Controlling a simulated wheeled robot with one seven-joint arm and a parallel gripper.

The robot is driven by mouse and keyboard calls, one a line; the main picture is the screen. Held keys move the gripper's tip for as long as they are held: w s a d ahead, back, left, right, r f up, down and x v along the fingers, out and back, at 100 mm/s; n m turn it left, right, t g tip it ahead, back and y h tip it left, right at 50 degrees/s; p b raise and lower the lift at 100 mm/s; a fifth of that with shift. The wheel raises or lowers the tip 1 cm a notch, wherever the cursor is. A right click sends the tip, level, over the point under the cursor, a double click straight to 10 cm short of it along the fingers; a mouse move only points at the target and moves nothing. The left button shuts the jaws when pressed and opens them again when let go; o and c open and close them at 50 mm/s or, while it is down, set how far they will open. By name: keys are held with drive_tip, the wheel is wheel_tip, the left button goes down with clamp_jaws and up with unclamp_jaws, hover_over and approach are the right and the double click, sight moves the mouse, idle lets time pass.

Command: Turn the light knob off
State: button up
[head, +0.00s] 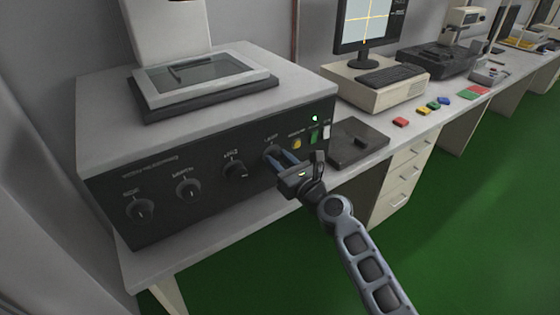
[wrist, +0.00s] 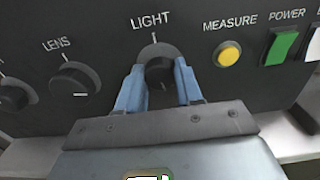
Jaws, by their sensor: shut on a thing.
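The light knob (wrist: 158,70) is a round dark knob under the word LIGHT in the wrist view, on the front panel of a dark machine (head: 215,185). Its pale mark points down. My gripper (wrist: 160,82) has one blue finger on each side of the knob and is shut on it. In the head view my gripper (head: 282,158) reaches the panel from the lower right, and its fingers cover part of the knob (head: 271,152).
The lens knob (wrist: 75,80) is left of the light knob. The yellow measure button (wrist: 229,53) and green power switch (wrist: 281,47) are to its right. A green lamp (head: 314,118) is lit. A dark box (head: 357,142) sits on the bench right of the machine.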

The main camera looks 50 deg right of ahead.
drive_tip(key=shift+n, duration=0.3)
drive_tip(key=n+b, duration=0.1)
drive_tip(key=n, duration=0.2)
drive_tip(key=shift+n, duration=0.3)
drive_tip(key=n+b, duration=0.1)
drive_tip(key=n, duration=0.3)
drive_tip(key=shift+a+f+n, duration=0.1)
drive_tip(key=shift+n, duration=0.2)
drive_tip(key=shift+f+n+b, duration=0.2)
drive_tip(key=shift+n+b, duration=6.45)
drive_tip(key=shift+n, duration=5.85)
drive_tip(key=o, duration=1)
drive_tip(key=shift+r, duration=0.1)
drive_tip(key=shift+o, duration=0.2)
